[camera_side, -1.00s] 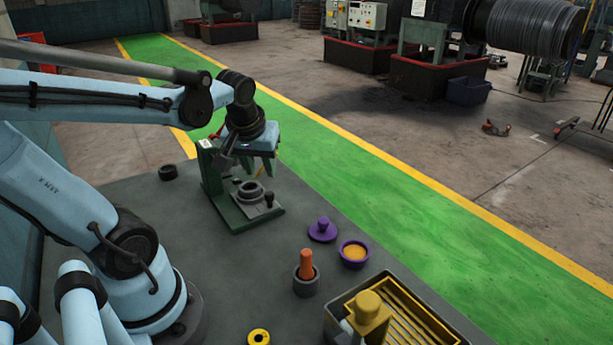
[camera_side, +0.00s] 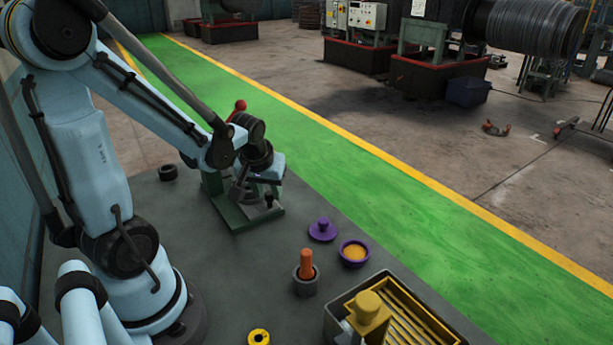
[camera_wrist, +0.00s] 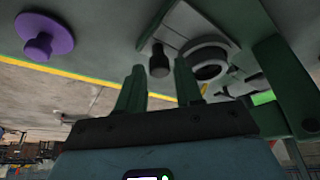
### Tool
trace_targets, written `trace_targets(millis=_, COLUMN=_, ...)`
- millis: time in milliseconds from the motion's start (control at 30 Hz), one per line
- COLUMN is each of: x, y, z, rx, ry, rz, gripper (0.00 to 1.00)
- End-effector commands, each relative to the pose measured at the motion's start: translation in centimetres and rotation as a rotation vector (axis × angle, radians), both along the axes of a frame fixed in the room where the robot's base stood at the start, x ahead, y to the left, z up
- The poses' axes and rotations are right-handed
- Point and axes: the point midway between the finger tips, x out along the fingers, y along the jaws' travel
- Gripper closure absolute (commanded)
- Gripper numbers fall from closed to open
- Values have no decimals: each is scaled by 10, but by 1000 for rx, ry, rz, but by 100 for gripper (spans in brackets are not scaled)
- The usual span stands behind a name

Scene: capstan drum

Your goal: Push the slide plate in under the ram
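The green press (camera_side: 228,214) stands on the table, with a red-knobbed lever (camera_side: 240,105) above my wrist. In the wrist view its grey slide plate (camera_wrist: 183,27) carries a round grey ring (camera_wrist: 208,62). A dark upright knob (camera_wrist: 160,62) is on the plate's near end, and shows in the side view (camera_side: 269,202). My gripper (camera_wrist: 157,80) is low over the press; its green fingers are apart, with the knob between them in the wrist view. I cannot tell whether they touch it. My wrist hides the ram and most of the plate in the side view.
A purple lid (camera_side: 322,230), a purple bowl (camera_side: 354,253) with orange contents, a cup with an orange handle (camera_side: 306,270) and a yellow slotted tray (camera_side: 405,318) are right of the press. A dark ring (camera_side: 168,172) lies left.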

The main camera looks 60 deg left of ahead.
Motion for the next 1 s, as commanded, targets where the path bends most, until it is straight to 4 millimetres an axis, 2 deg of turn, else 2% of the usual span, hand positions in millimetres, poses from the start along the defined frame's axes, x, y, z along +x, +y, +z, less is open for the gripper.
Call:
trace_targets(millis=367, x=1, y=1, z=-3, rx=0, ry=0, rz=0, gripper=65)
trace_targets(millis=600, x=1, y=1, z=-2, rx=0, ry=0, rz=0, gripper=100)
trace_targets(millis=867, x=1, y=1, z=-2, rx=0, ry=0, rz=0, gripper=100)
trace_targets(millis=1000, x=1, y=15, z=-2, rx=-1, ry=1, rz=5, gripper=100)
